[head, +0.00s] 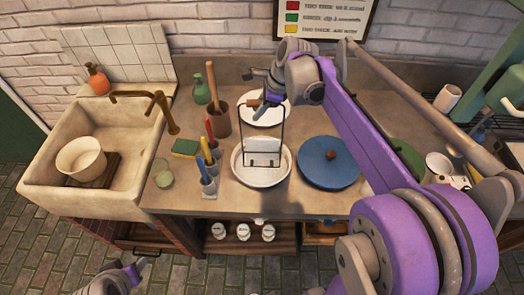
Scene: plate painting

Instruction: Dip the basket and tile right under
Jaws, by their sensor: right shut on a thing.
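My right gripper (262,103) is shut on the top handle of a dark wire basket (282,130). The basket hangs upright below it and holds a white tile (264,148). The tile and the basket's lower part show inside the outline of a round white basin (240,174) on the counter. The upper part of the tile is visible. I cannot tell whether its lower edge is in liquid. My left gripper (132,272) is low at the front left, away from the counter. Its finger opening is too unclear to tell.
A blue lid (328,165) with a brown knob lies right of the basin. A white plate (277,115) is behind the basket. Brushes in a holder (209,188), a sponge (185,148) and a brown utensil pot (220,122) stand left. A sink (50,190) is further left.

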